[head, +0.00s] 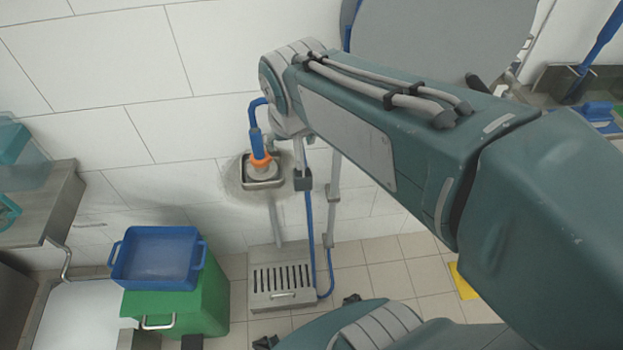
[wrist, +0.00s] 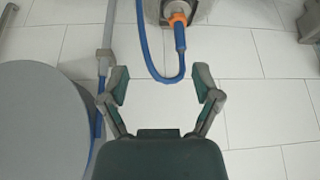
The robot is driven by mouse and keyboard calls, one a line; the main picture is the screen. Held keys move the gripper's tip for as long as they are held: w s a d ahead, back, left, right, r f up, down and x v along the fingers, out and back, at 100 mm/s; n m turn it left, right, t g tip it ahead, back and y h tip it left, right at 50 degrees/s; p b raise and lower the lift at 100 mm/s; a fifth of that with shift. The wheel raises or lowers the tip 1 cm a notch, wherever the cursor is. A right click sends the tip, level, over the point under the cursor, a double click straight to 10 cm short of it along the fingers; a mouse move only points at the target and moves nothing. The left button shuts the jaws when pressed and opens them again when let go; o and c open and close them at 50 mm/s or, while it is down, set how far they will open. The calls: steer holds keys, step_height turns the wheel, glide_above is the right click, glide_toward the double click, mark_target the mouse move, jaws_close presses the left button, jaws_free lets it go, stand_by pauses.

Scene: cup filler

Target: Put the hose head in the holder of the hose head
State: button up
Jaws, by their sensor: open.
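The hose head (head: 257,146) is blue with an orange collar. It stands roughly upright, with its pale lower end appearing to sit inside the metal holder (head: 247,184) on the wall. In the wrist view the hose head (wrist: 179,29) shows at the top, its collar against the holder (wrist: 199,10), which is partly cut off by the frame edge. A blue hose loops away from it. My gripper (wrist: 161,83) is open with nothing between its fingers, apart from the hose head.
A grey pipe (head: 334,195) with a blue hose runs down the wall beside the holder. A slotted metal drain box (head: 284,297) is on the floor below. A blue tub (head: 157,258) on a green bin (head: 207,310) and a metal counter (head: 45,205) stand left.

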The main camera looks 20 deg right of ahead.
steer(key=s+f+n+y, duration=0.1)
steer(key=s+n, duration=0.1)
steer(key=s, duration=0.8)
steer(key=shift+s+a+t, duration=0.2)
steer(key=shift+s+t, duration=0.1)
stand_by(1.0)
